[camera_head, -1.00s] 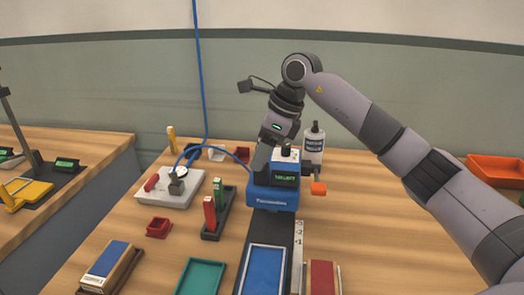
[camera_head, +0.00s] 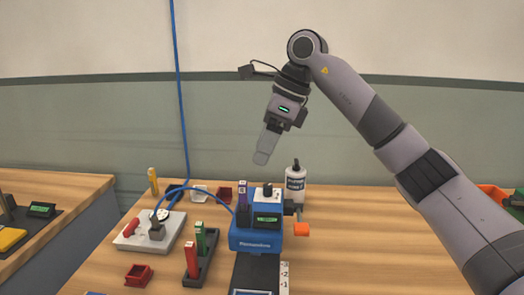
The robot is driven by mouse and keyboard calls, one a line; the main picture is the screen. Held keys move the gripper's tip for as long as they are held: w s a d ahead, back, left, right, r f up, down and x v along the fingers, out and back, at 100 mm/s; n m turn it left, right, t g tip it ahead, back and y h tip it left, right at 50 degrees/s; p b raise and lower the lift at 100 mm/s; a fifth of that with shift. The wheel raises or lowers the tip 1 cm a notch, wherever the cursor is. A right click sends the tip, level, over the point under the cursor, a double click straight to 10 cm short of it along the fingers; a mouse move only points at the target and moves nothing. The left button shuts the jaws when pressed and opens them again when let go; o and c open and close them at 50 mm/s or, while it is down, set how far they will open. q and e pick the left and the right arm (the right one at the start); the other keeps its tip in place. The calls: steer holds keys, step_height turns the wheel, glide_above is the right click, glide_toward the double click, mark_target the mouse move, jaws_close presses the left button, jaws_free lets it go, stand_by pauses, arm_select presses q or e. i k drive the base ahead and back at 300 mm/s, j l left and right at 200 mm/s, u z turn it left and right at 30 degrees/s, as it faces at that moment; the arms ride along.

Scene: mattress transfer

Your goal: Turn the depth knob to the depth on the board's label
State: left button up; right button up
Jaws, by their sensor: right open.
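The blue machine (camera_head: 256,237) stands at the middle of the wooden table, with a small dark display (camera_head: 267,218) showing green text too small to read. A dark knob-like part (camera_head: 267,189) sits on its white top; I cannot tell its setting. An orange-ended handle (camera_head: 302,229) sticks out at its right side. My right gripper (camera_head: 262,157) points down in the air above the machine, apart from it and holding nothing visible. The board on the black track in front is mostly cut off by the bottom edge, and its label cannot be read. My left gripper is out of view.
A white bottle (camera_head: 295,185) stands behind right.

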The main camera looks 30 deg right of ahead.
mark_target(267, 188)
steer(key=k, duration=1)
